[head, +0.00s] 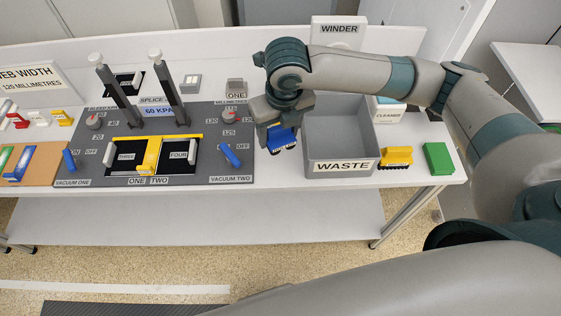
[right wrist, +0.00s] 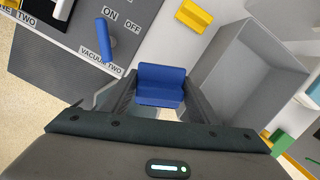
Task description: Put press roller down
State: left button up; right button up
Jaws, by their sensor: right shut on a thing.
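The press roller, seemingly the blue block (head: 283,139) with pale parts along its lower edge, is in my right gripper (head: 281,124). The gripper is shut on it, between the grey board (head: 210,172) and the waste bin (head: 341,167). In the right wrist view the blue block (right wrist: 160,85) sits between the two fingers (right wrist: 158,98). I cannot tell whether its underside touches the white table (head: 280,176). My left gripper is not in view.
A yellow block (right wrist: 195,15) lies near the held block, mostly hidden in the head view. The blue VACUUM TWO lever (head: 229,155) stands to the left. A yellow block (head: 396,157) and a green block (head: 438,158) are right of the bin. Bare table lies in front of the gripper.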

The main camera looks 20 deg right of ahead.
notch_tip(320, 180, down, 5)
jog(key=shift+s+f+p, duration=0.1)
jog(key=shift+p, duration=0.7)
jog(key=shift+f, duration=0.5)
jog(key=shift+f+p, duration=0.55)
jog(key=shift+f, duration=1.3)
jog(key=shift+f, duration=0.15)
jog(key=o, duration=0.6)
jog(key=shift+o, duration=0.2)
